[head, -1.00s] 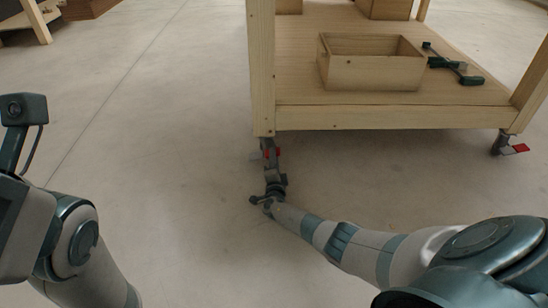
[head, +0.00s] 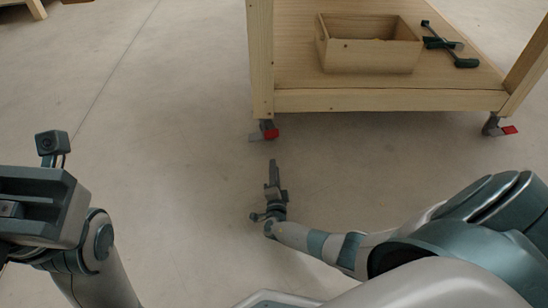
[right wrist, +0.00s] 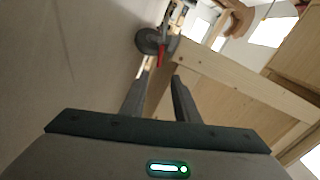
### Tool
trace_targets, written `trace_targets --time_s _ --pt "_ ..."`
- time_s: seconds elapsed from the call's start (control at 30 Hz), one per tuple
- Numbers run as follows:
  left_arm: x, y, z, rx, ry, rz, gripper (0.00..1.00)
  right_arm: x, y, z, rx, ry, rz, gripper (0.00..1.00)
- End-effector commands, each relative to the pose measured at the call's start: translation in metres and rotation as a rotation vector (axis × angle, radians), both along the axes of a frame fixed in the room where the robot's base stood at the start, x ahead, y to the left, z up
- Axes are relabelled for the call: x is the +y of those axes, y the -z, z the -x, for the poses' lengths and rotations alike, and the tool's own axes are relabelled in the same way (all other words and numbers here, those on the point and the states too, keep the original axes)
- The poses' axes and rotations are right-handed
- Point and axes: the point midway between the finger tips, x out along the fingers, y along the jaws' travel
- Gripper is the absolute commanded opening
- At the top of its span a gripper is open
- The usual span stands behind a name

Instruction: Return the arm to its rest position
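My right arm reaches forward from the lower right in the head view. Its gripper (head: 273,168) is low over the floor, a little short of the bench's near-left caster (head: 264,131), with floor showing between them. In the right wrist view the two fingers (right wrist: 160,82) stand apart with nothing between them, so it is open. The caster with its red pedal (right wrist: 162,54) shows beyond the fingertips. My left arm is folded at the left edge of the head view, with its grey wrist end (head: 38,200) raised; its fingers cannot be made out.
The wooden bench (head: 390,101) stands ahead, with an open wooden box (head: 372,60) and a dark green tool (head: 450,44) on its lower shelf. A second caster with a red pedal (head: 510,130) is at the right. The floor (head: 170,150) at left is clear.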

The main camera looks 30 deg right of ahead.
Motion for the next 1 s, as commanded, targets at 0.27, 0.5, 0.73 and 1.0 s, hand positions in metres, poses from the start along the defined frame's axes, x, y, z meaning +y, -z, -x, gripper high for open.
trace_targets --time_s 0.27,0.5,0.73,1.0 --pt "0.000 0.000 -0.004 0.016 -0.009 -0.006 0.00 0.006 0.000 0.009 -0.001 0.000 0.001 0.28" --pt "0.000 0.000 -0.003 0.016 -0.010 -0.006 0.00 0.006 0.000 0.009 -0.001 0.000 0.001 0.28" --pt "0.000 0.000 -0.004 0.016 -0.008 -0.006 0.00 0.006 0.000 0.009 -0.001 0.000 -0.001 0.28" --pt "0.003 -0.001 -0.007 0.030 -0.018 -0.004 0.00 0.034 -0.003 -0.001 -0.053 -0.029 -0.240 0.28"
